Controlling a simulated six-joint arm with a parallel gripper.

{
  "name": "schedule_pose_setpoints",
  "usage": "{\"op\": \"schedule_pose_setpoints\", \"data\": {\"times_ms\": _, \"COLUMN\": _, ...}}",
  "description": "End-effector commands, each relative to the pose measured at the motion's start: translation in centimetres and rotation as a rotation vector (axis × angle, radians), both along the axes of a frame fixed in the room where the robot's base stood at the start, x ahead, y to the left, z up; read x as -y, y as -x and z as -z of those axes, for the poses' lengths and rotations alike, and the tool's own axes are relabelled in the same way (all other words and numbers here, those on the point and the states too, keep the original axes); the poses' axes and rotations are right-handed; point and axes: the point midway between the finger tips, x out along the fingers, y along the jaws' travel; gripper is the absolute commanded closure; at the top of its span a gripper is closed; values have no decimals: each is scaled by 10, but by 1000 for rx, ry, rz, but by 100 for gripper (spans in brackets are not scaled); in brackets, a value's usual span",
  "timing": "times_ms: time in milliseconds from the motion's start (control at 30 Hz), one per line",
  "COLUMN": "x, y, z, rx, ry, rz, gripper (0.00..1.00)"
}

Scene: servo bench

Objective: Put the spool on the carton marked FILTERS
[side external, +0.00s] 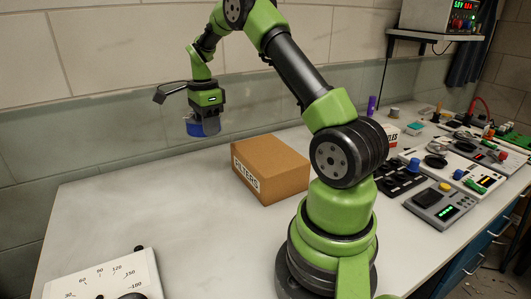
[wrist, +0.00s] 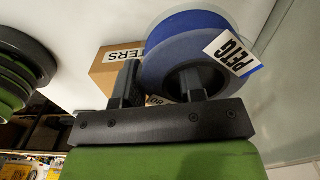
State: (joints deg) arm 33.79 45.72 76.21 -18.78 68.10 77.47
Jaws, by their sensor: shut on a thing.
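The blue spool (side external: 211,124), with a white label reading PETG, is in my gripper (side external: 204,112). In the wrist view the spool (wrist: 172,50) sits between and beyond the fingers. One finger of my gripper (wrist: 160,85) is at its outer side and the other shows at its dark hub; my gripper is shut on it. The brown carton (side external: 280,160) marked FILTERS stands on the bench, its top bare. The spool is in the air, left of the carton and higher in the side view. The carton (wrist: 103,72) is partly hidden behind the spool and finger in the wrist view.
The pale bench (side external: 150,215) is clear left of and in front of the carton. A white dial panel (side external: 105,278) lies at the front left. Several devices, including a grey meter (side external: 440,205), crowd the right side. A tiled wall runs behind.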

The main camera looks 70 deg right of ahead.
Motion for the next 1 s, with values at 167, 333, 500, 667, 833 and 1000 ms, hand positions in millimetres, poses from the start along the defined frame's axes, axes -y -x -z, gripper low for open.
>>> {"op": "schedule_pose_setpoints", "data": {"times_ms": 167, "x": 33, "y": 77, "z": -26, "rx": 4, "ry": 3, "rz": 481, "gripper": 97}}
{"op": "schedule_pose_setpoints", "data": {"times_ms": 333, "x": 39, "y": 123, "z": -36, "rx": 4, "ry": 1, "rz": 775, "gripper": 97}}
{"op": "schedule_pose_setpoints", "data": {"times_ms": 500, "x": 39, "y": 138, "z": -25, "rx": -2, "ry": -2, "rz": 877, "gripper": 97}}
{"op": "schedule_pose_setpoints", "data": {"times_ms": 667, "x": 38, "y": 138, "z": 7, "rx": -4, "ry": -3, "rz": 879, "gripper": 97}}
{"op": "schedule_pose_setpoints", "data": {"times_ms": 833, "x": 39, "y": 137, "z": 26, "rx": 0, "ry": -1, "rz": 877, "gripper": 97}}
{"op": "schedule_pose_setpoints", "data": {"times_ms": 1000, "x": 38, "y": 137, "z": 50, "rx": -3, "ry": -3, "rz": 876, "gripper": 97}}
